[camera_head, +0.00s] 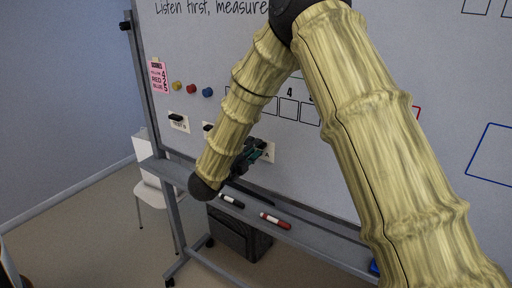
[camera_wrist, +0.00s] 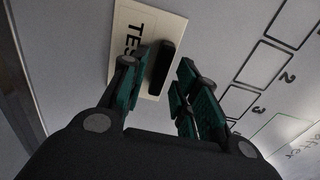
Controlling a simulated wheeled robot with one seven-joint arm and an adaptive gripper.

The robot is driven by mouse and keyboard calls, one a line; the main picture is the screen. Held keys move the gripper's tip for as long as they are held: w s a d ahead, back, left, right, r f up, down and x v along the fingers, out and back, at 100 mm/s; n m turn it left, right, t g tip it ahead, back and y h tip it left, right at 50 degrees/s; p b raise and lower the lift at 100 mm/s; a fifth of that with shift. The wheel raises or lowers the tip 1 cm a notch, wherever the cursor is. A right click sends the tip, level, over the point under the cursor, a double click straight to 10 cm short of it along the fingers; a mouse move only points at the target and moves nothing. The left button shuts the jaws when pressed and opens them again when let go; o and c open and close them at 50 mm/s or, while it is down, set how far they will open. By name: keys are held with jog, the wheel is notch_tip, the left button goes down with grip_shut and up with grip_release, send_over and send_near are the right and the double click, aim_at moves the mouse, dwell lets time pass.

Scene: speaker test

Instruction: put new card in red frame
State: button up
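A cream card (camera_wrist: 150,22) lies flat on the whiteboard in the wrist view, with the letters "TES" showing and the rest hidden by my fingers. A black bar-shaped handle (camera_wrist: 164,66) stands on it. My gripper (camera_wrist: 160,74) is open, with one finger on each side of the handle and a visible gap on the right. In the head view my gripper (camera_head: 249,158) is at a cream card (camera_head: 267,152) marked "A", partly covering it. A red frame (camera_head: 417,112) shows only as a small piece beside my arm. Which card is the new one, I cannot tell.
Two more cards, one at left (camera_head: 178,122) and one mostly hidden (camera_head: 207,128), are on the whiteboard (camera_head: 210,55). Coloured magnets (camera_head: 191,88) and a pink score sheet (camera_head: 158,76) are upper left. A blue frame (camera_head: 490,155) is right. Markers (camera_head: 275,221) lie on the tray below.

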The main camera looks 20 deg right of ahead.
jog(key=shift+w+d, duration=0.25)
jog(key=shift+d, duration=0.1)
jog(key=shift+c, duration=0.2)
grip_shut()
jog(key=shift+f+b, duration=0.1)
jog(key=shift+b, duration=0.35)
jog(key=shift+r, duration=0.2)
